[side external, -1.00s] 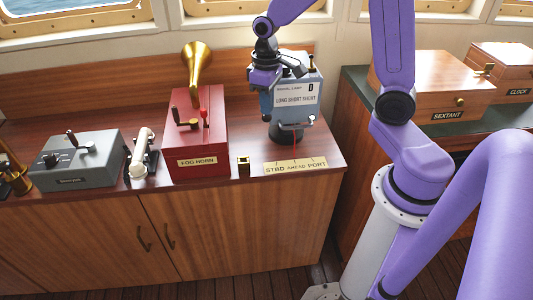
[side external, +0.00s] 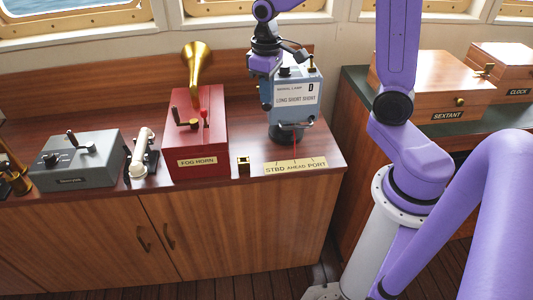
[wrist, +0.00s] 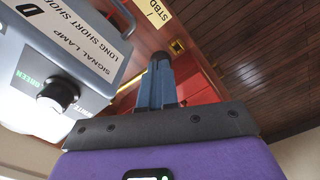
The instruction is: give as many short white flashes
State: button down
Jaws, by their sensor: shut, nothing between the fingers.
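The signal lamp (side external: 297,97) is a grey-blue box on a black pedestal at the right end of the wooden cabinet. Its card reads "D" and "LONG SHORT SHORT". A black knob shows on top in the side view. In the wrist view the lamp (wrist: 62,50) fills the upper left, with a black, white-faced knob (wrist: 57,95) beside the word "GREEN". My gripper (side external: 266,106) points down at the lamp's left side in the side view. In the wrist view its fingers (wrist: 160,62) are together and empty, apart from the knob. I cannot tell whether the lamp is lit.
A red fog horn box (side external: 197,135) with a brass horn stands left of the lamp. A white handset (side external: 141,152) and a grey lever box (side external: 80,160) are further left. A "STBD AHEAD PORT" plate (side external: 295,166) lies before the lamp. The sextant box (side external: 430,85) is at right.

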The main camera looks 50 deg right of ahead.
notch_tip(320, 180, up, 7)
dwell(0.9)
jog(key=s+a+f+n, duration=0.2)
jog(key=s+n, duration=0.1)
jog(key=s, duration=0.4)
jog(key=s+a+f+n, duration=0.2)
jog(key=s+n, duration=0.1)
jog(key=s, duration=0.5)
jog(key=s+a+f+n, duration=0.2)
jog(key=s+a+n, duration=0.1)
jog(key=s, duration=0.5)
jog(key=shift+f+n, duration=0.25)
jog(key=shift+n, duration=0.05)
